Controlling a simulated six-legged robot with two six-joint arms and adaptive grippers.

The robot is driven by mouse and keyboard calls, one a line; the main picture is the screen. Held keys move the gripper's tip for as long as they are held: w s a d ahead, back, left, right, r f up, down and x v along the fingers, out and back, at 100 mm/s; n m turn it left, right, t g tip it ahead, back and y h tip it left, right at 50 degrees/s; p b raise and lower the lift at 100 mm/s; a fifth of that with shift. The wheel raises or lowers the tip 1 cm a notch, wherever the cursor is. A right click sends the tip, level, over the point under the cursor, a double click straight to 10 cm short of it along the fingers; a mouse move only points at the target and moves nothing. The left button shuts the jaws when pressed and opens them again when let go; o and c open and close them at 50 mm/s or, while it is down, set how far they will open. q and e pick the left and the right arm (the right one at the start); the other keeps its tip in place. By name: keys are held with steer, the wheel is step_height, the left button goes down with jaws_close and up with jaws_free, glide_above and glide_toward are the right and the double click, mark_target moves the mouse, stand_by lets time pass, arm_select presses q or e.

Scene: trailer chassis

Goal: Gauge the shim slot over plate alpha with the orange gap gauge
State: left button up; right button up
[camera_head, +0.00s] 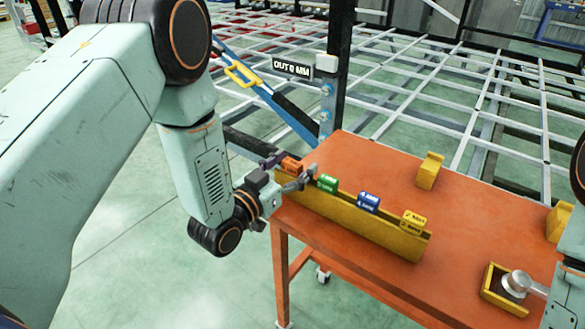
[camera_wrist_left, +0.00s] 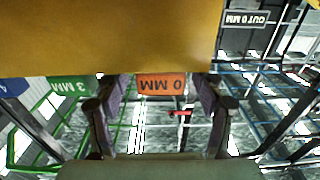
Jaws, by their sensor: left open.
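The orange gap gauge (camera_head: 291,165), a small block, sits at the left end of a long yellow rack (camera_head: 350,222) on the orange table. In the left wrist view, the orange gauge (camera_wrist_left: 162,84) reads "0 MM" upside down and lies between my fingers. My left gripper (camera_head: 289,171) is open, one finger on each side of the gauge; contact cannot be told. Its fingers also show in the left wrist view (camera_wrist_left: 162,92). I cannot pick out plate alpha or the shim slot for certain. My right gripper is not in view.
Green (camera_head: 327,183), blue (camera_head: 368,203) and yellow (camera_head: 412,221) gauges stand in the same rack. A yellow block (camera_head: 429,171) and a yellow box (camera_head: 492,291) are on the table (camera_head: 370,160). A black post (camera_head: 338,60) with an "OUT 0 MM" sign (camera_head: 291,69) stands behind.

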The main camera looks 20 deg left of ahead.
mark_target(292, 163)
arm_select(q)
steer(key=shift+a, duration=0.1)
steer(key=shift+c, duration=0.4)
steer(key=shift+c, duration=0.6)
steer(key=c, duration=0.9)
steer(key=shift+c, duration=0.7)
step_height(292, 163, up, 9)
steer(key=shift+r+p, duration=0.2)
steer(key=shift+p, duration=1)
steer(key=s+a+f+m+h, duration=0.1)
steer(key=s+f, duration=0.2)
steer(key=s, duration=0.4)
steer(key=s+f+m+g+h, duration=0.1)
steer(key=s+f, duration=0.3)
steer(key=s, duration=0.4)
steer(key=shift+a+f+h, duration=0.2)
steer(key=shift+a+h, duration=0.1)
steer(key=shift+a, duration=0.1)
